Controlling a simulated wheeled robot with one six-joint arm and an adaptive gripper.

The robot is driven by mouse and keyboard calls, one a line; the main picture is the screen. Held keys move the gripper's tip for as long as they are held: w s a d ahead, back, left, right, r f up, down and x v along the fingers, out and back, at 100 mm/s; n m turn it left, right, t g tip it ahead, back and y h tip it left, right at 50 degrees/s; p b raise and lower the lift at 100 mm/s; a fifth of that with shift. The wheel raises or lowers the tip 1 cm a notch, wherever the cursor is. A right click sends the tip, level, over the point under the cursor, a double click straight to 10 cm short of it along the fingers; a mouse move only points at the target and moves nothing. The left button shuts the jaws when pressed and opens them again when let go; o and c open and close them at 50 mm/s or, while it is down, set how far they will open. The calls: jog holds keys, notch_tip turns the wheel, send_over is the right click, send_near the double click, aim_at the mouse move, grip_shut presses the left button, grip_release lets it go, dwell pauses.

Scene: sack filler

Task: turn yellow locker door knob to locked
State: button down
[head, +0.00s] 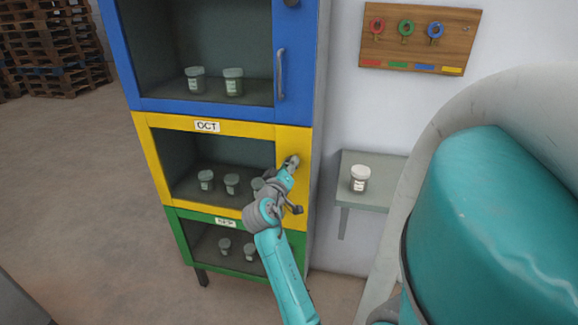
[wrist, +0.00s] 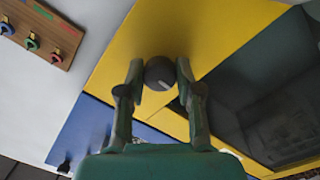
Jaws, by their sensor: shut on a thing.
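The yellow locker door (head: 294,143) is the middle door of the locker, labelled OCT, with a dark window holding jars; it looks closed. Its round dark grey knob (wrist: 160,73) shows in the wrist view, with a pale mark on its face that runs aslant in the picture. My gripper (head: 291,162) is at the right side of the yellow door in the head view. In the wrist view its two fingers (wrist: 159,76) stand on either side of the knob, shut on it. In the head view the knob is hidden behind my gripper.
A blue door (head: 211,108) is above and a green door (head: 180,226) below. A grey shelf (head: 386,170) with a white jar (head: 360,179) is right of the locker. A wooden key board (head: 420,40) with several coloured keys hangs on the wall.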

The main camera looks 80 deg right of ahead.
jog(key=shift+w+m+t+y, duration=0.1)
jog(key=shift+m+t+y, duration=0.15)
jog(key=shift+m, duration=3.9)
jog(key=shift+m+t+y, duration=0.15)
jog(key=shift+m+t, duration=0.1)
jog(key=shift+m, duration=3.9)
jog(key=c, duration=0.8)
grip_release()
jog(key=shift+o, duration=0.2)
jog(key=a, duration=1.2)
jog(key=shift+r, duration=0.4)
